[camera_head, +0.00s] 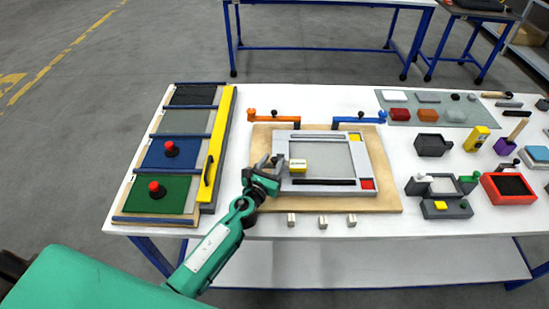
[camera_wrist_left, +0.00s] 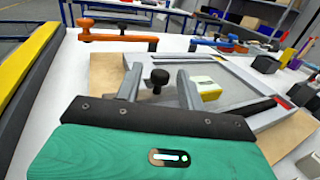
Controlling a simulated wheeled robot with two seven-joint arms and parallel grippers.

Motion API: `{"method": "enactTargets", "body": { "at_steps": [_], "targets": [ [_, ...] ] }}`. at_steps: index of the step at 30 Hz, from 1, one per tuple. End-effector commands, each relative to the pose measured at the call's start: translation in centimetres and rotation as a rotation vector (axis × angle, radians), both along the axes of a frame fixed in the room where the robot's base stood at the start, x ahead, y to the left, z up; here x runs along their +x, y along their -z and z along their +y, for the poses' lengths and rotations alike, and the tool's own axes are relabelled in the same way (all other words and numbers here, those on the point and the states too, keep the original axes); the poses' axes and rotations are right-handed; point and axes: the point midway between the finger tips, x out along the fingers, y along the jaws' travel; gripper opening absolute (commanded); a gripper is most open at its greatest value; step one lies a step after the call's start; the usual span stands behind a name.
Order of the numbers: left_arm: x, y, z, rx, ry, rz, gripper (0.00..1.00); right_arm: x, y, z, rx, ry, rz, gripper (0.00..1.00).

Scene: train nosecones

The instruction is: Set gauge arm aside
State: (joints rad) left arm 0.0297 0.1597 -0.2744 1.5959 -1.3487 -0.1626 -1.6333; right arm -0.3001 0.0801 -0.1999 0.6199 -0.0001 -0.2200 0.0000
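I cannot tell for certain which part is the gauge arm. A black knob (camera_wrist_left: 159,77) shows between the fingers of my left gripper (camera_wrist_left: 158,88) in the left wrist view, apart from both fingers. In the head view my left gripper (camera_head: 268,163) is at the left side of the grey frame (camera_head: 318,186), over its wooden board (camera_head: 390,202). A yellow block with a pale top (camera_head: 298,167) sits just right of the gripper; it also shows in the left wrist view (camera_wrist_left: 208,91). An orange arm (camera_head: 275,117) and a blue arm (camera_head: 360,119) stand at the board's back corners. My right gripper is out of view.
A panel rack with a yellow bar (camera_head: 217,150) stands left. Several small blocks, including one light block (camera_head: 322,222), line the front. White table (camera_head: 250,226) is bare around the front blocks.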

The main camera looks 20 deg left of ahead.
Motion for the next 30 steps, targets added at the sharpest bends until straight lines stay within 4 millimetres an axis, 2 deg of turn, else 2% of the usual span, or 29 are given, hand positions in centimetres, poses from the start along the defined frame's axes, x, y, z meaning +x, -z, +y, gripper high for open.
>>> {"method": "enactTargets", "body": {
  "at_steps": [6,15,17,21,30],
  "targets": [
    [1.7,0.0,-0.2,-0.002,0.0,0.0,0.39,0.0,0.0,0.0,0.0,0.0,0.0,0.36],
    [1.9,0.0,-0.2,-0.001,0.0,0.0,0.39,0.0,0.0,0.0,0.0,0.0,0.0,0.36],
    [1.9,0.0,-0.2,-0.001,0.0,0.0,0.29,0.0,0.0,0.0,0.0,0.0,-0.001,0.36],
    [1.9,0.0,-0.2,-0.001,0.0,0.0,0.02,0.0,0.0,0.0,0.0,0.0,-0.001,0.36],
    [1.8,0.0,-0.2,0.0,0.01,0.0,0.0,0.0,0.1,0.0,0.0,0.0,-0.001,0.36]
  ]
}}
